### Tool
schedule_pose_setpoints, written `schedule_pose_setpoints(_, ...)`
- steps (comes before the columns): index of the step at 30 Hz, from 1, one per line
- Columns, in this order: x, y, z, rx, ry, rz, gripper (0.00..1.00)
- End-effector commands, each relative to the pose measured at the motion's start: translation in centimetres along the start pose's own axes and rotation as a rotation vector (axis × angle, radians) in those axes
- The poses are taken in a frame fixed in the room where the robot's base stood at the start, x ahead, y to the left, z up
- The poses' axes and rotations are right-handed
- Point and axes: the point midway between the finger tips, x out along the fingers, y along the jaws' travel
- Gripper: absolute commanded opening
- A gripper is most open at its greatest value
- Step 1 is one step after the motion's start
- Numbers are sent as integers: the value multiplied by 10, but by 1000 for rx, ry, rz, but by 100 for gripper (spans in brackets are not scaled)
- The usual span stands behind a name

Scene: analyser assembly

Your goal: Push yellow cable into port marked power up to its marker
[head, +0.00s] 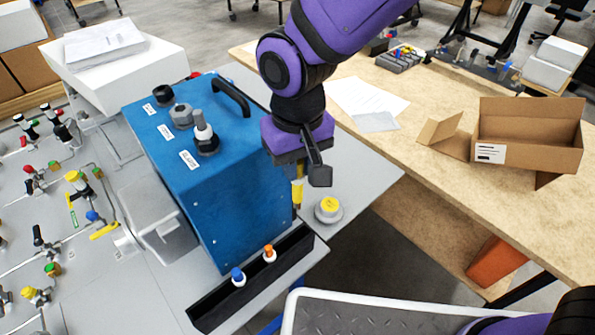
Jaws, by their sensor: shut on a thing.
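My gripper (312,178) hangs beside the right side of the blue analyser box (225,185), above the grey bench. It is shut on a slim yellow piece, apparently the yellow cable (297,193), which shows below and left of the dark fingers. Most of the cable is hidden by the gripper, and I cannot see its marker. The box top has a black round fitting (163,94), a grey fitting (181,116) and a black fitting with a grey-white plug (204,134) standing upright in it. Each has a white label beside it, too small to read, so I cannot tell which is power.
A black rack (215,303) at the bench's front edge holds blue-tipped (238,277) and orange-tipped (269,254) plugs. A black handle (232,97) rises from the box top. A wooden table (440,180) with an open carton stands right.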

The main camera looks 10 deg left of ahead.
Motion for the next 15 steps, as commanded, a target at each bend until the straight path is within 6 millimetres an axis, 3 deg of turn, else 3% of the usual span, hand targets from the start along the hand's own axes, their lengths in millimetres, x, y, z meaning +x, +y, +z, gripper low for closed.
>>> schedule_pose_setpoints(15, -36, 0, 0, 0, 2, 0, 0)
